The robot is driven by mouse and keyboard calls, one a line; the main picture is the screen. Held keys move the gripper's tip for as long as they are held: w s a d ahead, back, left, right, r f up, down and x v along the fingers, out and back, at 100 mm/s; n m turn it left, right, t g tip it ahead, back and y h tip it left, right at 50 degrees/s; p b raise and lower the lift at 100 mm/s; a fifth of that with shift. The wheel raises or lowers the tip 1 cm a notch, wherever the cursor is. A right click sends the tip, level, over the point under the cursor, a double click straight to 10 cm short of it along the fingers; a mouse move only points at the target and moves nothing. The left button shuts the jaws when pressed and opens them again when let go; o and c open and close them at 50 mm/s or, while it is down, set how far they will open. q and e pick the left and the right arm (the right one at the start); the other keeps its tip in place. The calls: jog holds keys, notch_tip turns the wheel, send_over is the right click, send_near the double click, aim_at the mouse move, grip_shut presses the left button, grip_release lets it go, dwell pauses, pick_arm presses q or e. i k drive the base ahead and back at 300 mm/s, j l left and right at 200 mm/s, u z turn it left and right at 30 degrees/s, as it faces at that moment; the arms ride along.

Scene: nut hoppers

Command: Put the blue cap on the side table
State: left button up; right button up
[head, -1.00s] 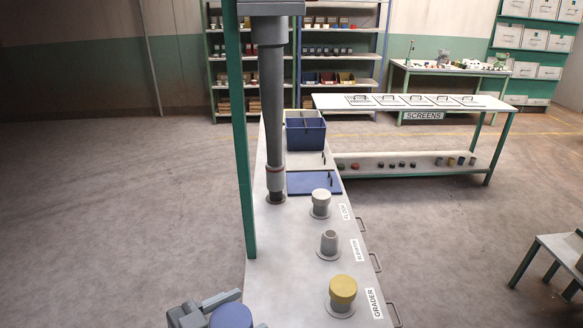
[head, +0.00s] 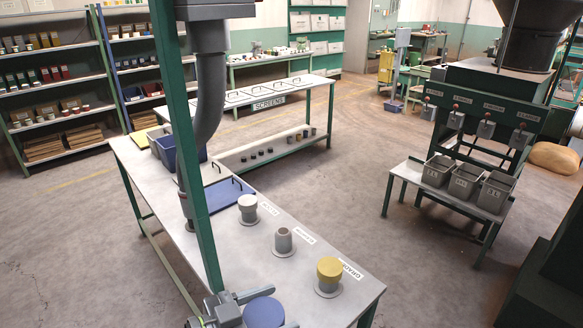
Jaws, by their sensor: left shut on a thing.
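The blue cap (head: 263,314) is a round, flat-topped piece at the bottom edge of the head view. My left gripper (head: 272,306) is shut on it, with fingers at its sides. It is near the front end of the long grey bench (head: 255,262), and its height above that is hard to judge. No table is labelled as the side table. A low table (head: 408,175) with grey bins stands at the right. My right gripper is not in view.
On the bench stand a white-capped spout (head: 248,208), an uncapped grey spout (head: 283,240) and a yellow-capped spout (head: 329,272). A green post (head: 182,140) rises beside the bench. A screens table (head: 285,93) is behind. Open floor lies between bench and bins.

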aim_at(174, 197)
jog(key=i+j+z, duration=0.1)
jog(key=j+z, duration=0.35)
jog(key=j, duration=0.7)
jog(key=k+j+z, duration=0.1)
jog(key=j+z, duration=0.35)
jog(key=j, duration=0.65)
jog(key=j+z, duration=0.3)
jog(key=j, duration=1.4)
jog(key=j+u, duration=0.25)
jog(key=u, duration=0.2)
jog(key=i+j+u, duration=0.1)
jog(key=u, duration=2.35)
jog(key=i+u, duration=0.1)
jog(key=u, duration=1.85)
jog(key=l+u, duration=0.1)
jog(key=u, duration=0.85)
jog(key=l+u, duration=0.1)
jog(key=u, duration=0.85)
jog(key=l+u, duration=0.1)
jog(key=u, duration=1.85)
